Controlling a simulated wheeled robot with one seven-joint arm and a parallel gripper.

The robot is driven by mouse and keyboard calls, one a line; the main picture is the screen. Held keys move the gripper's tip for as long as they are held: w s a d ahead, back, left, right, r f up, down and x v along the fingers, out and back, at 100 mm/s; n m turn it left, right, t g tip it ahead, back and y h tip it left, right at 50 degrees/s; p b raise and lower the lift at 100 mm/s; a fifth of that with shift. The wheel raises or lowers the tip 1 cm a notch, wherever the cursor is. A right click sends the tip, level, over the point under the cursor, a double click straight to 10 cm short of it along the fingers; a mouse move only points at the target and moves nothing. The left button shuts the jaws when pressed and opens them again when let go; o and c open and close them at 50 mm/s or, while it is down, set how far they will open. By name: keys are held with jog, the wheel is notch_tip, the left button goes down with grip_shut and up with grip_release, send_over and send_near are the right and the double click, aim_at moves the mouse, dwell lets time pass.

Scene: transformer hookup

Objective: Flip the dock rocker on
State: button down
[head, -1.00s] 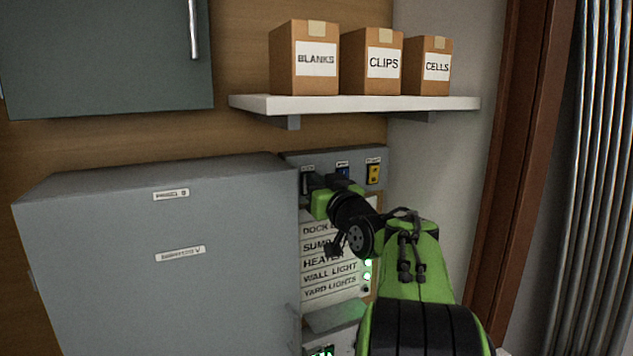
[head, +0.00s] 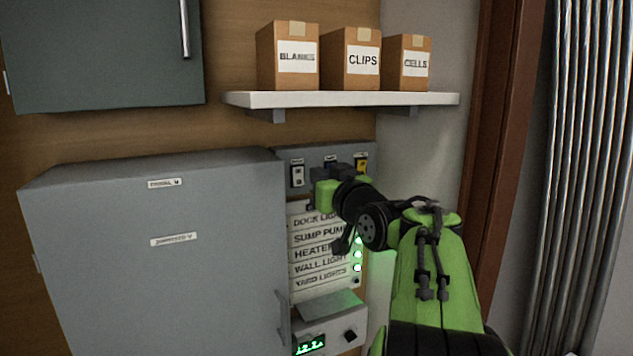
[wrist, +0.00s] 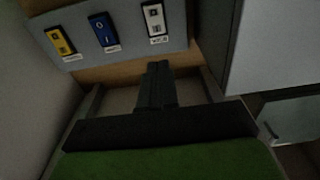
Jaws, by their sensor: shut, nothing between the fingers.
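A grey switch panel carries three rockers in a row. A white-faced rocker (head: 298,176) is at the left, a blue rocker (head: 330,160) in the middle and a yellow rocker (head: 361,165) at the right. In the wrist view the order is reversed: yellow (wrist: 60,40), blue (wrist: 103,30), white (wrist: 154,18). Their small labels are too blurred to read, so I cannot tell which is the dock rocker. My gripper (wrist: 157,68) is shut and empty, its fingertips just short of the white rocker in the wrist view. In the head view my gripper hides much of the blue rocker.
Below the panel is a label board (head: 318,255) reading DOCK LIGHT, SUMP PUMP, HEATER, WALL LIGHT, YARD LIGHTS, with green lamps beside it. A large grey cabinet (head: 150,250) stands close at left. A shelf (head: 340,100) with boxes hangs above.

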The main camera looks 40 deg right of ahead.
jog(key=b+v, duration=0.1)
jog(key=v, duration=0.5)
jog(key=s+a+f+n+g+y, duration=0.1)
jog(key=a+f+g+y, duration=0.15)
jog(key=a+f, duration=0.6)
jog(key=s+a+f+n+g+y, duration=0.1)
jog(key=a+f+g+y, duration=0.3)
jog(key=a, duration=0.7)
jog(key=s+a+f+g, duration=0.2)
jog(key=s+a+f, duration=0.1)
jog(key=s+f, duration=0.4)
jog(key=s+a+f+n+g+h, duration=0.1)
jog(key=s+a+f+g, duration=0.2)
jog(key=s+f, duration=0.5)
jog(key=shift+a+f+g, duration=0.35)
jog(key=shift+f, duration=0.05)
